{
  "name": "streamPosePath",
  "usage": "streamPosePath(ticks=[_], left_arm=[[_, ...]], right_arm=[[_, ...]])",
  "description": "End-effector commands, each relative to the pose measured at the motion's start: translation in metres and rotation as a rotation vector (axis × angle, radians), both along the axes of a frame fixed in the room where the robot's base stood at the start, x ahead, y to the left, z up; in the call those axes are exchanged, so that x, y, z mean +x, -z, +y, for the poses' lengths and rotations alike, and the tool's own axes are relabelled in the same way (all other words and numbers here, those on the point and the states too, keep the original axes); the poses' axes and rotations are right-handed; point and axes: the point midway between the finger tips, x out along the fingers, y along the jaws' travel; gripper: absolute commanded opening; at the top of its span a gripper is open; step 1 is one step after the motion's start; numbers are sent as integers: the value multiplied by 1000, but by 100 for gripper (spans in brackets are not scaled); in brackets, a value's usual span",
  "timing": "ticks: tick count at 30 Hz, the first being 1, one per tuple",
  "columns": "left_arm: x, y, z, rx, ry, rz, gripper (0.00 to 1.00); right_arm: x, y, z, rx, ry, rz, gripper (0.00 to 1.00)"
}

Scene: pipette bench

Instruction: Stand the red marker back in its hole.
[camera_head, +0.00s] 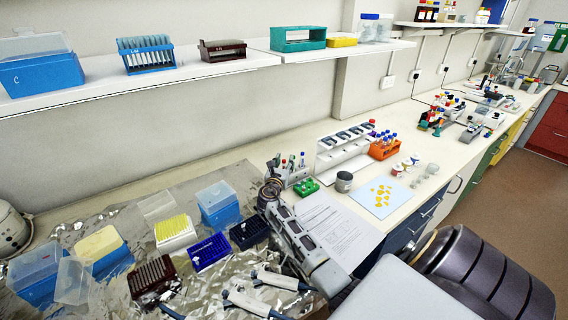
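A small grey holder (297,178) stands on the bench near the middle of the view, with several upright markers or pens in it. A green one (291,160) and a blue-topped one (302,158) show. I cannot make out a red marker for sure; it may be hidden by my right gripper. My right gripper (271,182) is close to the left side of the holder, in front of it from this view. Its fingers are small and dark, and I cannot tell whether they are open or hold anything. My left gripper is not in view.
A white pipette stand (343,150) and an orange rack (384,149) are behind right. Tip boxes and pipettes (255,303) crowd the foil at left.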

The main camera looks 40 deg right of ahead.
Motion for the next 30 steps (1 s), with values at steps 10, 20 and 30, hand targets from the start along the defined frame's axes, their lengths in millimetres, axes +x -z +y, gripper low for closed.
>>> streamPosePath(ticks=[10, 20, 30], left_arm=[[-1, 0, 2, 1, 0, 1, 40], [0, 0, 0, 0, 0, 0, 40], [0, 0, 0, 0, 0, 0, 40]], right_arm=[[-2, 0, 3, 0, 0, 0, 38], [-19, 1, 27, 1, 0, 0, 38], [-47, 1, 68, 2, -1, 1, 38]])
